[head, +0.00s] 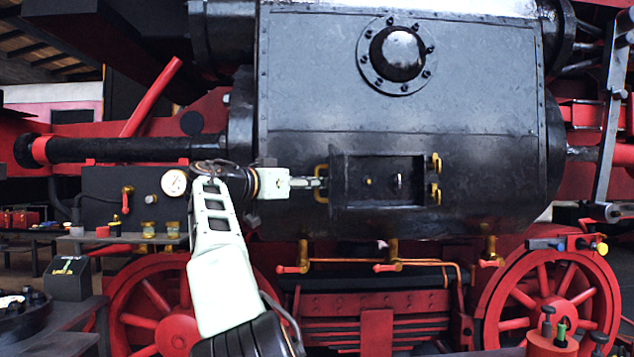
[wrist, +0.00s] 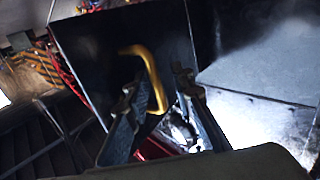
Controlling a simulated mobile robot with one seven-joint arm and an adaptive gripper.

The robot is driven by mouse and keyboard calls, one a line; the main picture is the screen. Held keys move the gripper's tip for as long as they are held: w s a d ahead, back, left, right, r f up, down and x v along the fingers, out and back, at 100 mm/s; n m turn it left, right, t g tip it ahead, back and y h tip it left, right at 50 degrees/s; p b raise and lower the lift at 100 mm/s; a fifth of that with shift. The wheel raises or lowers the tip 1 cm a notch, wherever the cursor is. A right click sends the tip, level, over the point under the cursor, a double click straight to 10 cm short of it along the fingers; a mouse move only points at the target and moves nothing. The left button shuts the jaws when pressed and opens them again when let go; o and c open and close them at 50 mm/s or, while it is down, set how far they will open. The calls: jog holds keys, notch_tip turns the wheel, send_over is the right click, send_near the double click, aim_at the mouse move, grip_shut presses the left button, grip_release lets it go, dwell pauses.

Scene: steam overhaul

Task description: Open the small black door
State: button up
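The small black door (head: 338,181) is on the side of the big black cylinder. In the head view it shows as a narrow, nearly edge-on panel at the left of a dark recess (head: 384,193), so it stands open. Its brass handle (head: 321,171) sticks out to the left. In the wrist view the door (wrist: 95,60) is a dark panel with the yellow handle (wrist: 153,72) on it. My gripper (head: 316,183) is at the handle. In the wrist view its fingers (wrist: 160,97) are apart, with the handle's lower end between them. Contact cannot be told.
Two brass fittings (head: 436,179) sit at the recess's right edge. Inside are small yellow and pale knobs. A pressure gauge (head: 174,183) is left of my arm. Brass valves with red handles (head: 390,266) hang below the cylinder (head: 300,80). Red wheels (head: 553,310) stand lower down.

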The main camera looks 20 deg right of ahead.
jog(key=shift+s+d+r, duration=0.1)
jog(key=shift+d+r, duration=0.1)
jog(key=shift+d, duration=0.05)
jog(key=v, duration=1.2)
